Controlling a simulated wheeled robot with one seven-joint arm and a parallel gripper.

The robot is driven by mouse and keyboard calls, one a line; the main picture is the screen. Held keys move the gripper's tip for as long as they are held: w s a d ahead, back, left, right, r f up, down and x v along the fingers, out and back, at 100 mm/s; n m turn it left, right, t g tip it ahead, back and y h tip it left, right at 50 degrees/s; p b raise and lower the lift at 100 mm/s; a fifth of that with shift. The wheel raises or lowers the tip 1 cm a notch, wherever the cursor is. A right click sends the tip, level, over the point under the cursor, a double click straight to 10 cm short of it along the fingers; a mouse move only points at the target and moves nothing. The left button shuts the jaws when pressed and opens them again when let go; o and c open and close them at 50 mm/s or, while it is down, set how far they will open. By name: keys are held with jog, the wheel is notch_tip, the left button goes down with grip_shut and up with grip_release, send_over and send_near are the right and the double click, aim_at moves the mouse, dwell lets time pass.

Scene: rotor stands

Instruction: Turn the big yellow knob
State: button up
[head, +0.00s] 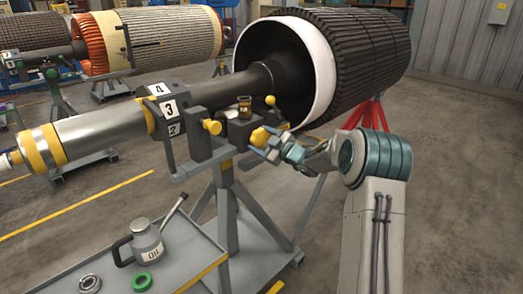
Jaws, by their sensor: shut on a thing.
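The big yellow knob (259,138) sits at the right end of the grey bracket on the rotor stand. My gripper (264,142) reaches it from the lower right, with its fingers at the knob and shut on it. The fingers hide part of the knob's right side. A second yellow knob (212,127) is to its left on the same bracket. A small yellow ball on a lever (270,100) stands above and to the right.
The dark ribbed rotor (355,45) with a white ring fills the space behind. A grey cart (190,262) at the lower left carries an oil can (147,243), a green ring (142,281) and a metal ring (90,283). Floor at the right is clear.

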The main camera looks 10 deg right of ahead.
jog(key=n+b, duration=0.3)
jog(key=b, duration=0.1)
jog(key=n+b, duration=0.2)
jog(key=shift+f+n, duration=0.3)
jog(key=n+b, duration=0.5)
jog(key=b, duration=0.1)
jog(key=n+b, duration=0.5)
jog(key=shift+n+b, duration=0.3)
jog(key=shift+n, duration=0.1)
jog(key=shift+r+n+b, duration=0.15)
jog(key=shift+n+b, duration=0.9)
jog(key=shift+n, duration=0.25)
jog(key=shift+r+n+b, duration=0.1)
jog(key=shift+n+b, duration=0.9)
jog(key=shift+n, duration=0.3)
jog(key=o, duration=1)
jog(key=shift+r, duration=0.1)
jog(key=p+v, duration=0.2)
jog(key=v, duration=1.2)
